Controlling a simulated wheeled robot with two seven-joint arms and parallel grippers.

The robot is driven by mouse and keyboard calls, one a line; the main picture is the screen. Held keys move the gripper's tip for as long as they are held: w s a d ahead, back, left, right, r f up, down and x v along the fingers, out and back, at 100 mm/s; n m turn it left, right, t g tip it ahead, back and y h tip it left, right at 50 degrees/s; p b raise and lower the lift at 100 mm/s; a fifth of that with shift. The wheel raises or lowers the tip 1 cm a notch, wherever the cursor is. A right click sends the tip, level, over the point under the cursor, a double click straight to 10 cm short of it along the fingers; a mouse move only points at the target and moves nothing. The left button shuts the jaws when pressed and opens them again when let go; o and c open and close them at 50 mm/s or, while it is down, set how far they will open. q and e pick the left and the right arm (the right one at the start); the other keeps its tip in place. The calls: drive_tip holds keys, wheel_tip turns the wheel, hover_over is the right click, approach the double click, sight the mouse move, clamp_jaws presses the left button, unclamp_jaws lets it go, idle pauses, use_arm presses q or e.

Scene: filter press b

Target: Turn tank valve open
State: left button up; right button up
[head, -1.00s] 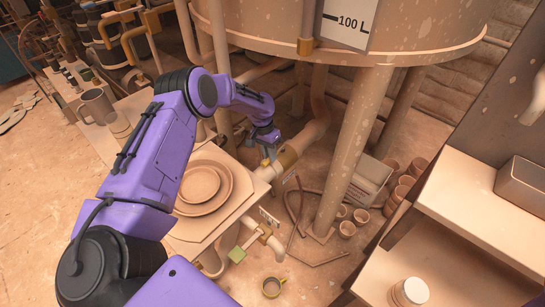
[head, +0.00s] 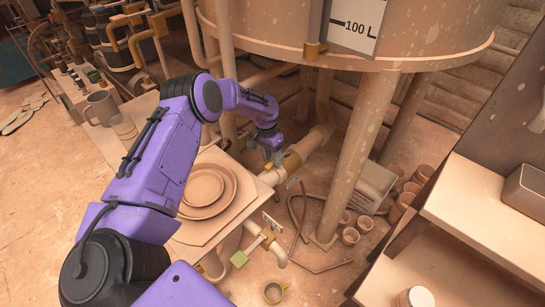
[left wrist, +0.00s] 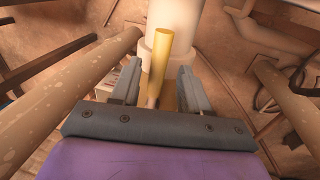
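The large tank (head: 430,35) stands at the top of the head view on several legs. Under it a pale pipe (head: 320,138) carries a brass-coloured valve section (head: 291,161). My left gripper (head: 271,158) points down right beside this section. In the left wrist view a yellow bar-like handle (left wrist: 159,55) extends between the two fingers of my left gripper (left wrist: 157,83). The fingers are apart, with gaps visible on both sides of the handle. Whether the handle's lower end touches a finger cannot be told. My right gripper is not in view.
A tank leg (head: 357,150) stands just right of the pipe. A table with round plates (head: 205,188) lies left, below my arm. Several pots (head: 350,236) and a hose lie on the floor. A shelf (head: 480,215) stands at right.

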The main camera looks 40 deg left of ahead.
use_arm(q)
wheel_tip(320, 180, up, 7)
drive_tip(key=a, duration=0.1)
drive_tip(key=shift+a+r+p, duration=0.2)
drive_tip(key=shift+a+p, duration=0.05)
drive_tip(key=shift+p, duration=0.05)
idle(0.4)
